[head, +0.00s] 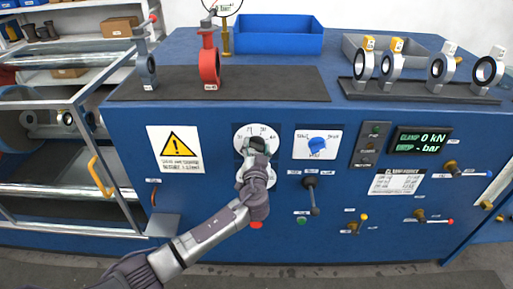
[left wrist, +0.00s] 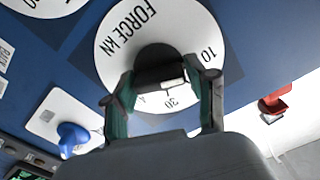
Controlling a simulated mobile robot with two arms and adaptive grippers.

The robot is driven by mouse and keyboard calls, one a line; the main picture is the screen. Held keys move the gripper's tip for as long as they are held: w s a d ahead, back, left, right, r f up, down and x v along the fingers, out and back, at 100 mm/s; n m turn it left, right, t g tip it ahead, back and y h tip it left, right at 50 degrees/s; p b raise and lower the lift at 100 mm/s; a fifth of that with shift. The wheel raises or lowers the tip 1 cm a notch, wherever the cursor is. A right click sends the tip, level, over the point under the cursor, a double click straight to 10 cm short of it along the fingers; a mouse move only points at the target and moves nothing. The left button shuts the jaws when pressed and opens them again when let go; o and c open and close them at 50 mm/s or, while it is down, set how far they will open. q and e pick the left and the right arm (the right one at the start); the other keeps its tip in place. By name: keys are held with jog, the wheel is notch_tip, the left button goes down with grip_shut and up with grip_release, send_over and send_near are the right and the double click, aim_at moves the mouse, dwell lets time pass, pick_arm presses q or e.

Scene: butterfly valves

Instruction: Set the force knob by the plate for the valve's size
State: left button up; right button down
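The force knob is black and sits on a white round dial (head: 257,131) marked "FORCE KN" on the blue front panel. In the left wrist view the knob (left wrist: 157,62) lies between the two green-padded fingers of my left gripper (left wrist: 160,88). The pads appear to press on its sides. In the head view my left gripper (head: 256,150) covers most of the knob. The dial (left wrist: 118,45) shows 10 and 30; the pointer's exact setting is unclear. A white text plate (head: 398,181) is too small to read. My right gripper is not in view.
A red valve (head: 209,68) stands on the dark mat; several ring-shaped valves stand on the right rack (head: 420,92). Another dial is partly hidden below.

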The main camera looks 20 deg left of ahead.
pick_arm(q)
jog(key=shift+c, duration=1)
